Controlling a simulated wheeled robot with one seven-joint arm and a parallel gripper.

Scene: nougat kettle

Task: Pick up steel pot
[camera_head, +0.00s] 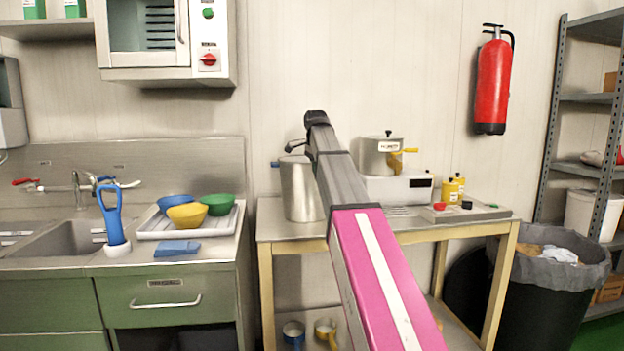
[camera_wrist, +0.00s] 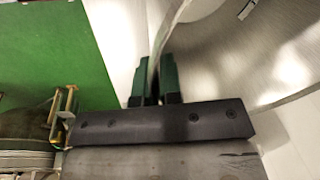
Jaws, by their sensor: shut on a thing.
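A tall steel pot (camera_head: 299,190) stands upright at the left end of the steel-topped table, partly behind my arm. A bit of blue shows at its upper left side. In the wrist view its shiny curved wall (camera_wrist: 270,75) fills the right side. My gripper (camera_wrist: 155,80) has its two dark green fingers shut on the thin edge of the pot, one finger on each side. In the head view my gripper is at the pot's top, small and hard to make out. I cannot tell whether the pot's base touches the table.
A second steel pot with yellow handle (camera_head: 380,156) sits on a white unit (camera_head: 398,189) to the right. Yellow containers (camera_head: 452,189) stand beyond it. A sink counter with bowls on a tray (camera_head: 148,230) is left. A bin (camera_head: 548,285) stands right of the table (camera_head: 283,232).

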